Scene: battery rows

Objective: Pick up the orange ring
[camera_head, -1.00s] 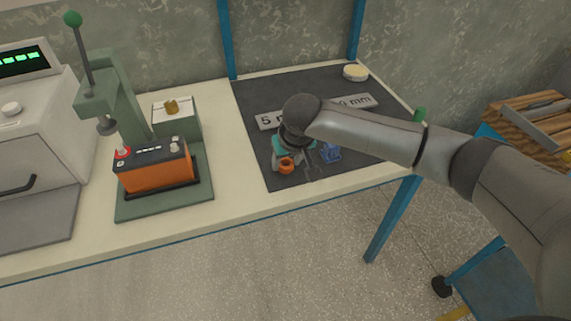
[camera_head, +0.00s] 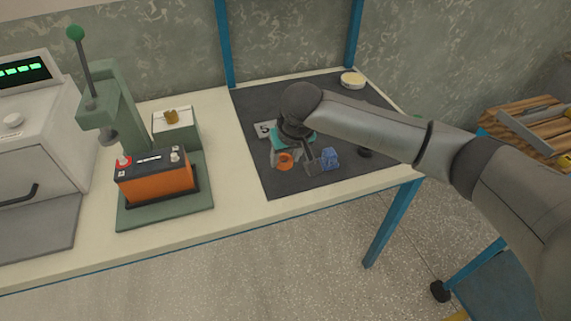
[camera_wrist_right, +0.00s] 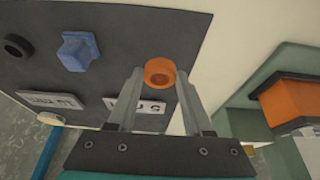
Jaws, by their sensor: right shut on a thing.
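The orange ring (camera_head: 285,161) is between the fingertips of my right gripper (camera_head: 287,158), over the front left part of the dark mat (camera_head: 283,185). In the right wrist view the orange ring (camera_wrist_right: 160,71) sits between the two grey fingertips of my right gripper (camera_wrist_right: 160,76), which is shut on it. My left gripper is not in view.
A blue block (camera_head: 331,159) and a black ring (camera_head: 365,152) lie right of the gripper. Label plates (camera_wrist_right: 135,105) lie on the mat. A pale round piece (camera_head: 352,79) is at the back. A press with an orange battery (camera_head: 157,184) stands left.

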